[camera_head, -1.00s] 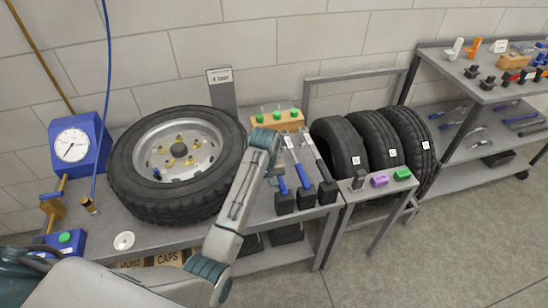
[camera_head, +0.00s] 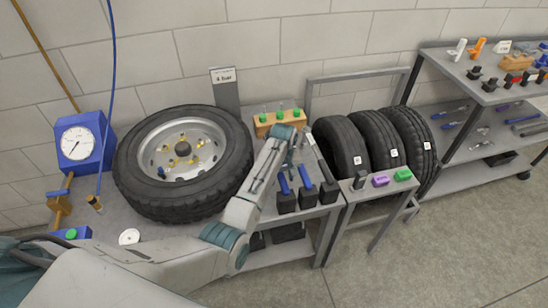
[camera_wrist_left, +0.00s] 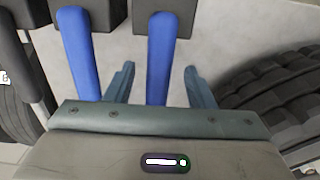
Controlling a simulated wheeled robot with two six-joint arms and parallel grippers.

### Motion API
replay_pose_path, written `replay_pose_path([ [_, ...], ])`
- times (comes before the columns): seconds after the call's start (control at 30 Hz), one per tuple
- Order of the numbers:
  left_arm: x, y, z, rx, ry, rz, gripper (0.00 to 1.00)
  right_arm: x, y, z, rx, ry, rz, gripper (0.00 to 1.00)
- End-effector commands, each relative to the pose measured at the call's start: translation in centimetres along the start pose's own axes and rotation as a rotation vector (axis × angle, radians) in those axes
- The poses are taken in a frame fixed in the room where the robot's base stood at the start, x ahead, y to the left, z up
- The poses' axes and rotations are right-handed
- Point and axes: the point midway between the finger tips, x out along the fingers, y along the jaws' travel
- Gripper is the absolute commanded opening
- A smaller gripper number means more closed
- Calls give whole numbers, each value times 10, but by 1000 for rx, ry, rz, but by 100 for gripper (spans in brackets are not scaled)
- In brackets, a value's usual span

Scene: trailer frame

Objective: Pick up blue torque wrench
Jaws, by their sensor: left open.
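Two blue-handled torque wrenches stand side by side on the bench, the left one (camera_head: 283,184) and the middle one (camera_head: 304,178), with a black-handled wrench (camera_head: 322,165) to their right. Their handle ends sit at black holders (camera_head: 287,203). My left gripper (camera_head: 291,160) is over the left blue wrench and hides its upper part. In the left wrist view my open fingers (camera_wrist_left: 158,87) stand on either side of one blue handle (camera_wrist_left: 160,50), with gaps on both sides. The middle blue handle (camera_wrist_left: 77,55) lies outside the fingers, to the left. My right gripper is not in view.
A large wheel (camera_head: 184,160) lies on the bench left of my arm. A wooden block with green-topped items (camera_head: 279,122) stands behind the wrenches. Several tyres (camera_head: 342,146) stand in a rack to the right. A blue gauge (camera_head: 82,145) is at the left.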

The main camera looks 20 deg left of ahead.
Motion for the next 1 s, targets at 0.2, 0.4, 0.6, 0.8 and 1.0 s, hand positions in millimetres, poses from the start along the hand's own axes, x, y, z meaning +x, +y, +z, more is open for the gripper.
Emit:
replay_pose_path([
  [0.2, 25, 2, 0, 0, -1, -1, 49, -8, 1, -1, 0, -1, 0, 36],
  [0.4, 30, 2, 0, 0, 1, 1, 49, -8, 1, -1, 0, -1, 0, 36],
  [0.6, 30, 2, 0, 0, 1, 1, 28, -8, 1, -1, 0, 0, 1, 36],
  [0.8, 28, 2, -1, 0, 4, 2, 0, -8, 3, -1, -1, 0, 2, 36],
  [1.0, 28, 2, -1, 0, 4, 2, 0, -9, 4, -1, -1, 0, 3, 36],
])
